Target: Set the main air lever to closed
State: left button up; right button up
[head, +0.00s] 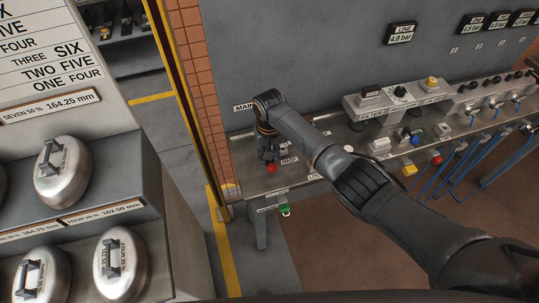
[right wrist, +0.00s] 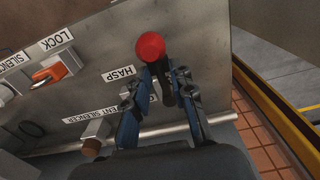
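The main air lever has a red ball knob (head: 271,169), seen in the head view just below my right gripper (head: 267,152). The knob is also clear in the right wrist view (right wrist: 150,46), with a dark shaft below it. In that view the two blue-black fingers of my right gripper (right wrist: 162,84) are apart, one on each side of the shaft. I cannot tell whether either finger touches it. A label starting "MAIN" (head: 243,107) is partly covered by my right arm. The lever's base is mostly hidden by the gripper. My left gripper is not in view.
In the right wrist view, an orange padlock-like part (right wrist: 52,72) and a vent silencer (right wrist: 95,140) sit left of the lever, near the HASP label (right wrist: 118,73). The bench carries filter blocks and blue hoses (head: 487,150) at right. Metal domes (head: 63,171) stand at left.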

dwell(0.3)
notch_tip(320, 180, up, 12)
dwell(0.5)
dwell(0.3)
